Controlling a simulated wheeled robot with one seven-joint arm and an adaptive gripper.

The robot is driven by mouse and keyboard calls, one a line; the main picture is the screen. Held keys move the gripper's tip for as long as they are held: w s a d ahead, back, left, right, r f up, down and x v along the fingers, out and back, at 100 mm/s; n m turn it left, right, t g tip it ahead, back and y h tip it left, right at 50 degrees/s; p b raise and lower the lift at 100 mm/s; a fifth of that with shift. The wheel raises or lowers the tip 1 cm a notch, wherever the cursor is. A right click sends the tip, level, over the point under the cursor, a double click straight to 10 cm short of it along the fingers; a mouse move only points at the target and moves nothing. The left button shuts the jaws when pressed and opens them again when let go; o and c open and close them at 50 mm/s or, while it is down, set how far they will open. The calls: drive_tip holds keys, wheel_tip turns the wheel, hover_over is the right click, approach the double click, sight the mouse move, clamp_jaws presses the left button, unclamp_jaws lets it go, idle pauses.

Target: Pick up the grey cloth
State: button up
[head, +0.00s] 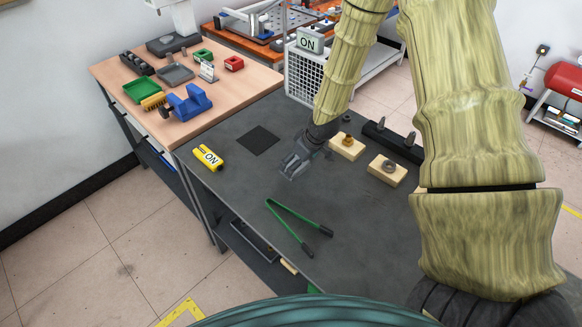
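A flat, dark square (259,140) lies on the dark grey tabletop (240,181), toward its left side. It is the only flat, cloth-like thing I can make out, and it looks nearly black; I cannot tell for sure that it is the grey cloth. My gripper (287,176) is over the same tabletop, to the right of and a little nearer than the square, apart from it. It points down and left. The fingers are small and dark here, so their opening is unclear. I see nothing held in them.
Two wooden blocks with metal parts (347,146) (386,170) and a black holder (390,138) stand to the right. A wooden bench with a blue vise (186,101) adjoins behind.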

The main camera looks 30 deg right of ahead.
drive_tip(key=shift+f, duration=0.45)
drive_tip(key=shift+w+f+p, duration=0.35)
drive_tip(key=shift+f+p, duration=0.05)
drive_tip(key=shift+f, duration=0.25)
drive_tip(key=shift+s+a, duration=0.1)
drive_tip(key=shift+r, duration=0.1)
drive_tip(key=shift+c, duration=0.2)
drive_tip(key=c, duration=0.7)
